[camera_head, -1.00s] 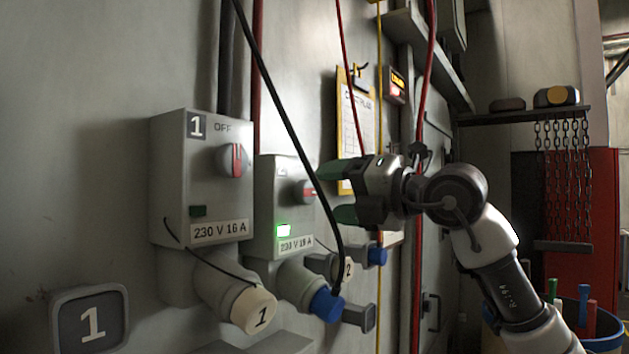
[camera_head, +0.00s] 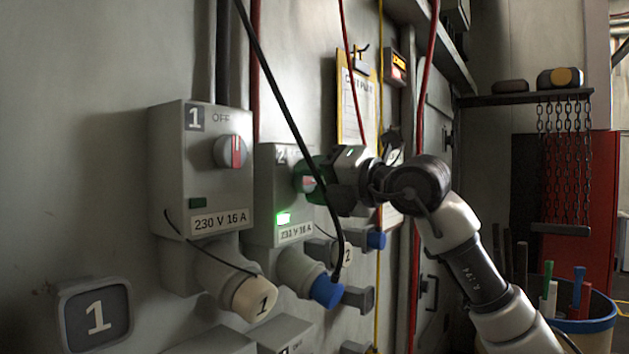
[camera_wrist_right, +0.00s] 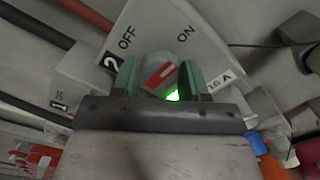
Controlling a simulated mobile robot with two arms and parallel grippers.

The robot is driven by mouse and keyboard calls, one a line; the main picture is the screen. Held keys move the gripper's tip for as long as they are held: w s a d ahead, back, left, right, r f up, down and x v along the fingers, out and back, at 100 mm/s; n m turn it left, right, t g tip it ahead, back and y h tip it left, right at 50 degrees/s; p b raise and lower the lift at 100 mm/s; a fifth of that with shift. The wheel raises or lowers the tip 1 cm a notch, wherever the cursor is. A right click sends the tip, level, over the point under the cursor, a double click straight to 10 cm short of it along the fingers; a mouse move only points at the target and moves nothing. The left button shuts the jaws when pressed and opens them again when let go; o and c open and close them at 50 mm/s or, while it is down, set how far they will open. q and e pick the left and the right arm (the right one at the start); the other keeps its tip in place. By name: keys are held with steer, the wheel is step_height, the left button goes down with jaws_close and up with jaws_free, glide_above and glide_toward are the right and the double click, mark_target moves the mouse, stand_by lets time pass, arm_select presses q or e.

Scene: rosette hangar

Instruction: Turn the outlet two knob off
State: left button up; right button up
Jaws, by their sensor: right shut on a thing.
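The outlet two box (camera_head: 282,210) is on the wall, right of outlet one, with a lit green lamp (camera_head: 283,218). Its grey knob with a red pointer (camera_wrist_right: 160,73) sits between my right gripper's green fingers in the right wrist view. The labels OFF and ON show on the box face above the knob, and the red pointer slants between them, its exact setting hard to tell. My right gripper (camera_head: 312,182) is shut on this knob; in the head view the fingers partly hide it. My left gripper is not in view.
Outlet one box (camera_head: 201,160) stands to the left, its knob (camera_head: 232,151) under OFF. A black cable (camera_head: 290,120) hangs diagonally in front of outlet two, close to my right fingers, down to a blue plug (camera_head: 326,291). A bin (camera_head: 590,325) stands at the lower right.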

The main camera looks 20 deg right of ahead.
steer(key=shift+n, duration=0.3)
steer(key=n+b, duration=0.1)
steer(key=n, duration=0.1)
steer(key=shift+n, duration=0.4)
steer(key=n+b, duration=0.1)
steer(key=n, duration=0.3)
steer(key=shift+n, duration=0.3)
steer(key=n+b, duration=0.1)
steer(key=n, duration=0.3)
steer(key=shift+n, duration=0.3)
steer(key=n, duration=0.5)
steer(key=shift+n, duration=0.3)
steer(key=o, duration=0.9)
